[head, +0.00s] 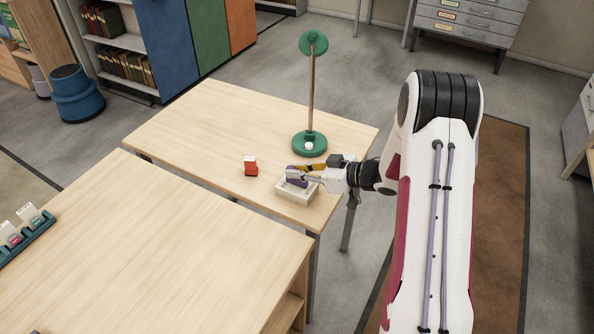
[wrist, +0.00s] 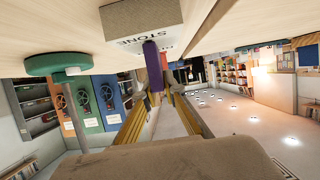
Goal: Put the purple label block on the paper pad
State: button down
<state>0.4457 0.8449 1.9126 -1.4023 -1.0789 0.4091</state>
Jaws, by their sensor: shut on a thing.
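My gripper (head: 303,173) is shut on the purple label block (head: 296,182), low over the right part of the far table. The block also shows between the yellow fingers in the wrist view (wrist: 152,66). The paper pad (head: 297,196) is a thick pale block lying on the table, directly below the held block in the head view. I cannot tell whether block and pad touch.
A green stand (head: 309,143) with a tall post rises behind the gripper. A rack of label blocks (head: 27,233) sits on the near table (head: 160,250). The far table's left part is clear.

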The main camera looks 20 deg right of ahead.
jog(key=shift+f, duration=0.1)
jog(key=c, duration=2.1)
grip_release()
jog(key=shift+s+d+r, duration=0.25)
jog(key=shift+d+r, duration=0.05)
jog(key=shift+r, duration=0.05)
jog(key=v, duration=1.1)
jog(key=shift+s, duration=0.1)
jog(key=shift+r, duration=0.1)
